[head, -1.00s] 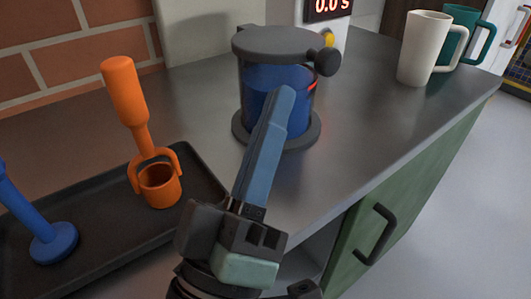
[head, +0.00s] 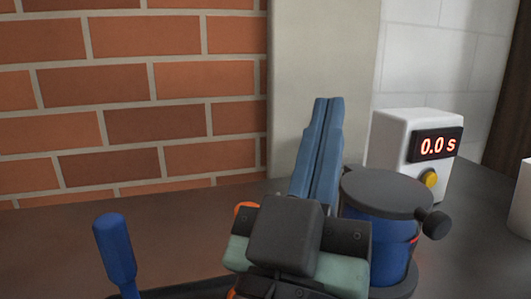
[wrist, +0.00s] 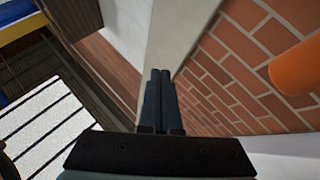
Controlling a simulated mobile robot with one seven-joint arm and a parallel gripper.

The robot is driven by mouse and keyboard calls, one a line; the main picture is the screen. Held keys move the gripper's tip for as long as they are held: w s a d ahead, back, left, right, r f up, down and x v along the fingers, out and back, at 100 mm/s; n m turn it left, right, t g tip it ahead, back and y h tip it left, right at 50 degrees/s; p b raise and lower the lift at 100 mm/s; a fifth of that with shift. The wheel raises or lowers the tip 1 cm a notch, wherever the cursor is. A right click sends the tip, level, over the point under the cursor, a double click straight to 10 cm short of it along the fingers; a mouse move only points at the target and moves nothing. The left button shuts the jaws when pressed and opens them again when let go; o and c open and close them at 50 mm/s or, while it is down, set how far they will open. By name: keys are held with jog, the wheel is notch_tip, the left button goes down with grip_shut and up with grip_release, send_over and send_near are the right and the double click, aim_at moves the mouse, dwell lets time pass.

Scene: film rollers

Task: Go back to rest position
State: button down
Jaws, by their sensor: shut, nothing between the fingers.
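My gripper (head: 328,105) is raised in the head view, its two blue-grey fingers together and pointing up in front of the pale wall column. It is shut and empty. In the wrist view the gripper (wrist: 160,74) shows its fingers side by side, with nothing between them. The blue tank with a dark grey lid (head: 388,195) stands just right of the gripper on the counter. My gripper's body covers part of the counter and most of an orange thing (head: 243,208) behind it.
A blue-handled tool (head: 115,250) stands at the lower left by a dark tray (head: 190,290). A white timer (head: 405,128) reading 0.0 s stands behind the tank. A white mug (head: 522,205) is cut off at the right edge. A brick wall (head: 130,90) closes the back.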

jog(key=s+a+r+n+t+y+p, duration=0.1)
jog(key=a+r+t+y+p, duration=0.1)
jog(key=r+y, duration=0.3)
jog(key=s+a+r+n+t+y+p, duration=0.1)
jog(key=s+a+r+t+y+p, duration=0.2)
jog(key=r, duration=0.5)
notch_tip(320, 180, up, 35)
jog(key=w+g+p, duration=0.1)
jog(key=p, duration=3.3)
jog(key=shift+w+y, duration=0.3)
jog(key=shift+r, duration=0.1)
